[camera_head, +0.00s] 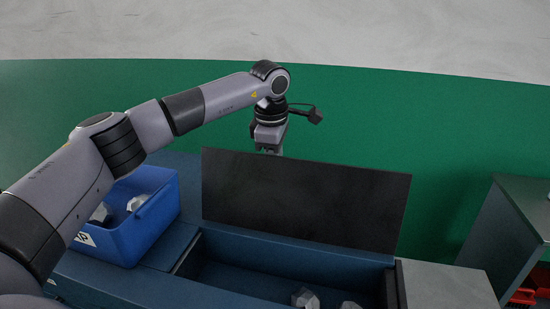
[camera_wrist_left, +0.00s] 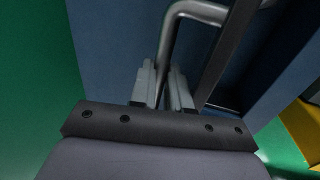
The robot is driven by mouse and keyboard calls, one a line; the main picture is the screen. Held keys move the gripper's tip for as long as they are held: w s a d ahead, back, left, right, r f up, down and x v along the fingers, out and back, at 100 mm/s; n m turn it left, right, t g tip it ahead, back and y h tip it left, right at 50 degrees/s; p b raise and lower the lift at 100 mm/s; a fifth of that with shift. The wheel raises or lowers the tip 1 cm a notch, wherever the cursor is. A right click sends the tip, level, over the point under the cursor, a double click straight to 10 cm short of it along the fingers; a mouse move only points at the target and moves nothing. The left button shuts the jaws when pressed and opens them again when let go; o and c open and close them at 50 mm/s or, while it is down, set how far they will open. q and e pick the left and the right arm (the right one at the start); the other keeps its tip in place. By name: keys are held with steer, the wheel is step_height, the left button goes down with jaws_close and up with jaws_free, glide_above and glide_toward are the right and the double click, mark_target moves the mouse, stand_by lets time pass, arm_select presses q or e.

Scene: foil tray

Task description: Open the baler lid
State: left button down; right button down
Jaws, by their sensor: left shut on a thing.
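The baler lid (camera_head: 305,198) is a dark flat panel that stands raised, nearly upright, at the back of the open baler bin (camera_head: 290,257). My left gripper (camera_head: 268,150) is behind the lid's upper left edge, and its fingertips are partly hidden by the lid in the head view. In the left wrist view my left gripper (camera_wrist_left: 163,88) is shut on a grey bent bar handle (camera_wrist_left: 176,35), beside the lid's dark edge (camera_wrist_left: 228,45). My right gripper is in neither view.
A blue bin (camera_head: 150,215) with crumpled foil pieces stands left of the baler. Foil pieces (camera_head: 305,298) lie in the open baler. A grey panel (camera_head: 445,285) is to its right, and a dark cabinet (camera_head: 510,225) stands at far right.

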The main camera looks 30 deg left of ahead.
arm_select(q)
steer(key=shift+w+a+f, duration=0.2)
steer(key=shift+w+f, duration=0.1)
steer(key=c, duration=1.1)
jaws_free()
steer(key=shift+w+f, duration=0.1)
step_height(320, 180, up, 8)
steer(key=s, duration=0.1)
steer(key=shift+s+d+b, duration=0.25)
steer(key=shift+d+b, duration=0.05)
steer(key=shift+b, duration=0.15)
